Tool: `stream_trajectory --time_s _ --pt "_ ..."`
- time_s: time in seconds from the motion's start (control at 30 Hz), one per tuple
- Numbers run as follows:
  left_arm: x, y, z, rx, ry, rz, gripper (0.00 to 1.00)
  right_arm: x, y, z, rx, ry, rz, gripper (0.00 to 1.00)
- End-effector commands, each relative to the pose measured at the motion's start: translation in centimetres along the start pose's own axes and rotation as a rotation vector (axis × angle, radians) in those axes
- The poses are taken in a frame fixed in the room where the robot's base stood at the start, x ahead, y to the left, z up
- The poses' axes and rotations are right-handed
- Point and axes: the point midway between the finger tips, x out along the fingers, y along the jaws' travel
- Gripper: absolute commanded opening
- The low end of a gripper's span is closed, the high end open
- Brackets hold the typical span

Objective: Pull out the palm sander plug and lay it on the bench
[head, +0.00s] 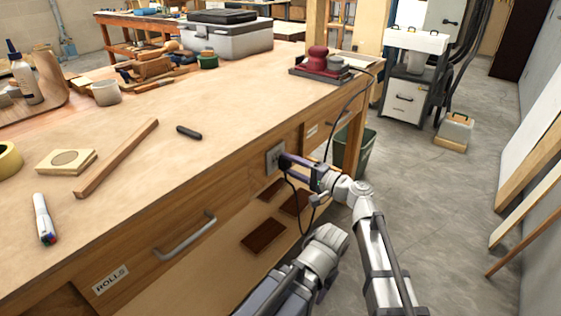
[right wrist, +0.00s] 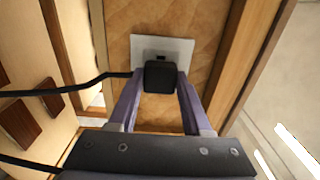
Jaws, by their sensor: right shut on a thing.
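The black plug (right wrist: 160,77) is between the two purple fingers of my right gripper (right wrist: 158,100), which is shut on it. A pale outlet plate (right wrist: 183,50) on the bench front is right behind the plug; I cannot tell whether the plug's pins are seated in it. The plate also shows in the head view (head: 272,160), with my right gripper (head: 287,161) at its face. A black cord (right wrist: 60,91) runs left from the plug. The red palm sander (head: 317,59) sits on a dark tray at the bench's far right corner. My left gripper is not in view.
The bench top (head: 225,110) has free room around a small black object (head: 189,132). A wood strip (head: 118,158), marker (head: 43,218) and wood block (head: 66,161) lie to the left. A drawer handle (head: 187,236) juts from the front; a green bin (head: 365,148) stands beyond.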

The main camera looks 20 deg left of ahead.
Motion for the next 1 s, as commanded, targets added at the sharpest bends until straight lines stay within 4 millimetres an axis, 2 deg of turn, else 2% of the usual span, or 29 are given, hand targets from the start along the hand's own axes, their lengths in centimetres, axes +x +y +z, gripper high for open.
stream_trajectory --time_s 1.0 --pt "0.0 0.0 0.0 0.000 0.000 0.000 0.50 -3.9 0.0 0.0 0.000 0.001 0.000 0.00"
